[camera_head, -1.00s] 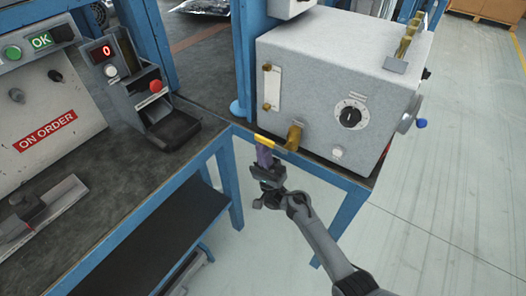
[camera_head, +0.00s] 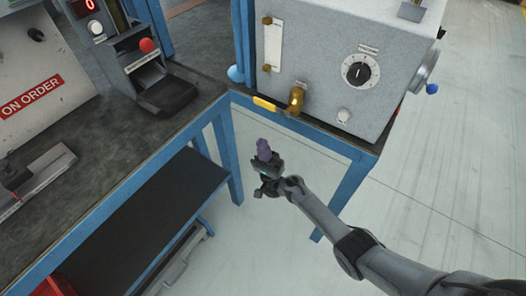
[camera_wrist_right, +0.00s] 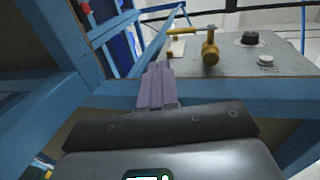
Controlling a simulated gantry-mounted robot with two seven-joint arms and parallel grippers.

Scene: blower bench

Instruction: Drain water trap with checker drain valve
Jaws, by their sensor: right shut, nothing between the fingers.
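The checker (camera_head: 330,60) is a grey box on the blue-framed bench. Low on its front is a brass drain valve (camera_head: 295,101) with a yellow handle (camera_head: 264,103) pointing left. A white sight-glass strip with brass ends (camera_head: 272,44), perhaps the water trap, is above the handle. My right gripper (camera_head: 263,148) has purple fingers, shut and empty, below the handle and apart from it. Its fingers (camera_wrist_right: 157,84) point toward the checker in the right wrist view. My left gripper is out of view.
The blue bench edge (camera_head: 330,138) runs below the checker, close to my right gripper. A dark lower shelf (camera_head: 140,225) is to the left. A black device with a red button (camera_head: 145,70) stands on the bench. Open floor (camera_head: 440,180) lies to the right.

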